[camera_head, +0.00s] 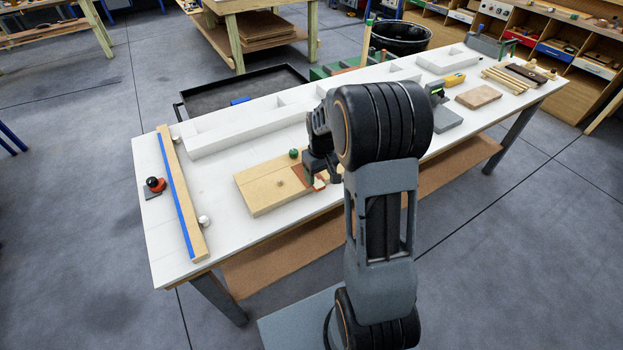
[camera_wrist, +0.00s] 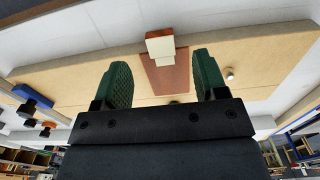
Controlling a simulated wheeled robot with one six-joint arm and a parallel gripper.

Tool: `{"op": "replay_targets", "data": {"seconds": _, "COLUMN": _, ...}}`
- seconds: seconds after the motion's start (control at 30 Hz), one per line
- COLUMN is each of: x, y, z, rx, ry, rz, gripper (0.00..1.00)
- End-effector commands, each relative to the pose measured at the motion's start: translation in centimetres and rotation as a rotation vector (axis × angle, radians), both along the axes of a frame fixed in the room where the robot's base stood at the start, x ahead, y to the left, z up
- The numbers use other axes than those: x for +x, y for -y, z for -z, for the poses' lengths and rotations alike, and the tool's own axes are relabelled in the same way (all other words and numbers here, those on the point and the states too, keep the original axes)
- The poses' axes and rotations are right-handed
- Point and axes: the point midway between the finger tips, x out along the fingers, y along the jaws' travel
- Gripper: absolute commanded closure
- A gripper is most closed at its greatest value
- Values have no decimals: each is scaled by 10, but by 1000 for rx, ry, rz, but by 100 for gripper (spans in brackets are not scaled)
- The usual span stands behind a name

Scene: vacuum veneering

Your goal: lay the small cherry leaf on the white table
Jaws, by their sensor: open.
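The small cherry leaf (camera_wrist: 168,78) is a reddish-brown piece lying on a tan board (camera_head: 262,190) on the white table (camera_head: 158,235). A cream block (camera_wrist: 160,46) stands at one end of the leaf in the wrist view. My gripper (camera_wrist: 162,60) is open and empty, with its two green fingers apart on either side of the leaf. I cannot tell whether the fingers touch it. In the head view my gripper (camera_head: 314,174) is over the right end of the board, and my arm hides part of that area.
A wooden bar with a blue strip (camera_head: 183,198) lies across the table's left end, beside a red and black item (camera_head: 155,184). A long white piece (camera_head: 240,124) runs along the back. Blocks and tools stand at the right.

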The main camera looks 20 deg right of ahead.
Motion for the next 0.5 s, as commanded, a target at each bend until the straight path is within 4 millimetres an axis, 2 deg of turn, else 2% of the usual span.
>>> {"op": "replay_targets", "data": {"seconds": 0.3, "x": -3, "y": 0, "z": 39, "rx": 2, "ry": -4, "rz": 0, "gripper": 34}}
{"op": "replay_targets", "data": {"seconds": 0.5, "x": -3, "y": 0, "z": 51, "rx": 1, "ry": -1, "rz": 0, "gripper": 34}}
